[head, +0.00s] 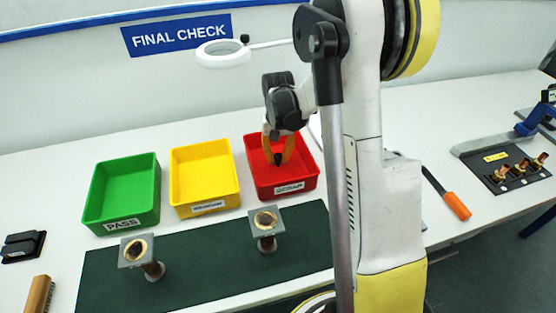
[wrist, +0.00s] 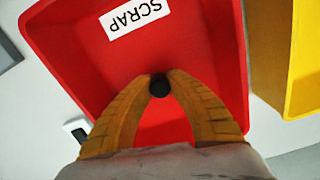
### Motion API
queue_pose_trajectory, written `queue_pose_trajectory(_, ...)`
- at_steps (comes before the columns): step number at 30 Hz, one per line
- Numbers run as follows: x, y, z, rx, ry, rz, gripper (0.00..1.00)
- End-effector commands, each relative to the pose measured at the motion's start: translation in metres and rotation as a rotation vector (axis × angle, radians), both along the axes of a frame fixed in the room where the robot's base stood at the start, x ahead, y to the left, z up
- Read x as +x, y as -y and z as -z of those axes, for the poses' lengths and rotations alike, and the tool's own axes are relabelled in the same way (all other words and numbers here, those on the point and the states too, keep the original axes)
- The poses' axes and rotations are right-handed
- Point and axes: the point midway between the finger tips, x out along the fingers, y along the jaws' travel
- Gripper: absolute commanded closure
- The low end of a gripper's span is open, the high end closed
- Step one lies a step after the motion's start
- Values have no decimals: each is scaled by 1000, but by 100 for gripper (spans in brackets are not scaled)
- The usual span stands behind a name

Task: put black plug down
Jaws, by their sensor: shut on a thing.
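My gripper (head: 279,150) is over the red tray (head: 253,163) labelled SCRAP, with its yellow fingers pointing down. In the wrist view the fingers (wrist: 159,86) are shut on the black plug (wrist: 160,86), which shows as a small dark round end between the fingertips. The floor of the red tray (wrist: 95,65) lies behind the plug. I cannot tell how far the plug is above the tray floor. In the head view the plug is a small dark spot between the fingertips.
A yellow tray (head: 205,208) and a green tray (head: 120,226) labelled PASS stand left of the red one. Two square-topped posts (head: 137,250) (head: 265,221) stand on a dark green mat (head: 200,281) in front. An orange-handled tool (head: 456,205) lies to the right.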

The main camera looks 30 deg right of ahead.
Motion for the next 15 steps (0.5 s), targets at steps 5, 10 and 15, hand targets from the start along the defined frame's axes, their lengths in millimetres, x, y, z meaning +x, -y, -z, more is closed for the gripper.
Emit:
queue_pose_trajectory(5, 0, 0, 0, 0, 0, 0, 100)
queue_pose_trajectory(10, 0, 0, 4, 0, 0, 0, 100)
queue_pose_trajectory(15, 0, 0, 3, 0, 0, 0, 60)
